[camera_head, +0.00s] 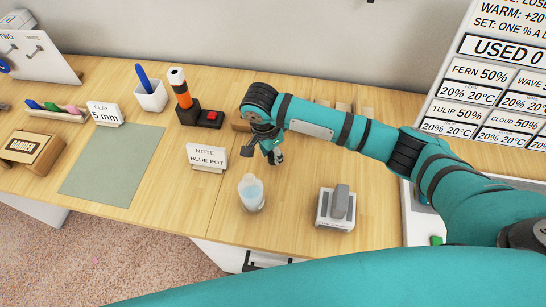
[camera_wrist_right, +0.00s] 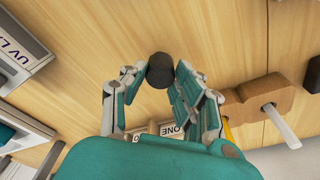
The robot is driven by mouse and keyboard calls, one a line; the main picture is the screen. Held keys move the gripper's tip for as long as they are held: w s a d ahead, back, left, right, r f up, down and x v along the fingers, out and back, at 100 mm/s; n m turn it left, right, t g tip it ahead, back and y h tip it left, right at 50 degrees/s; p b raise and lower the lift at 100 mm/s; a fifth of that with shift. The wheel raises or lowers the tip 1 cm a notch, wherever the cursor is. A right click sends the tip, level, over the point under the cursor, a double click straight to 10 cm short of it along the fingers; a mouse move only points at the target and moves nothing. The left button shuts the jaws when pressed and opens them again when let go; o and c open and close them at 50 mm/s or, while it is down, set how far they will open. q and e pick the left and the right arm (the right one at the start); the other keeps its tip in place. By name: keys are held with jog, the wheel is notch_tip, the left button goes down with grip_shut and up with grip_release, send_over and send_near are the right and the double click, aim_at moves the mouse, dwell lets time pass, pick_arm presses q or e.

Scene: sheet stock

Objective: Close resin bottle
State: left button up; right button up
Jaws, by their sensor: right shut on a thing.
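The resin bottle (camera_head: 250,195), clear with pale blue contents, stands upright on the table in the head view. Its top looks pale, with no dark cap showing on it. My right gripper (camera_head: 264,154) is above the table, behind the bottle and a little to its right, apart from it. In the right wrist view, my right gripper (camera_wrist_right: 161,72) is shut on a small dark round cap (camera_wrist_right: 159,66), held between the fingertips over bare wood. The bottle does not show clearly in the wrist view. My left gripper is not in view.
A note card (camera_head: 207,157) stands left of the bottle. A grey device (camera_head: 336,209) is to its right. A black-and-orange torch (camera_head: 182,95) and red-button box (camera_head: 209,119) stand behind left. A green mat (camera_head: 112,165) lies further left. The table around the bottle is clear.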

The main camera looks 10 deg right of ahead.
notch_tip(320, 180, up, 7)
jog(key=shift+r, duration=0.1)
dwell(0.4)
jog(key=s+d+r+n, duration=0.4)
jog(key=s+n, duration=0.2)
jog(key=s+d+r+n+t+y, duration=0.1)
jog(key=s+d+r+n, duration=0.3)
jog(key=s+d+n, duration=0.1)
jog(key=s+n, duration=0.1)
jog(key=n, duration=0.1)
jog(key=shift+r+n+y, duration=0.15)
jog(key=shift+n+y, duration=0.15)
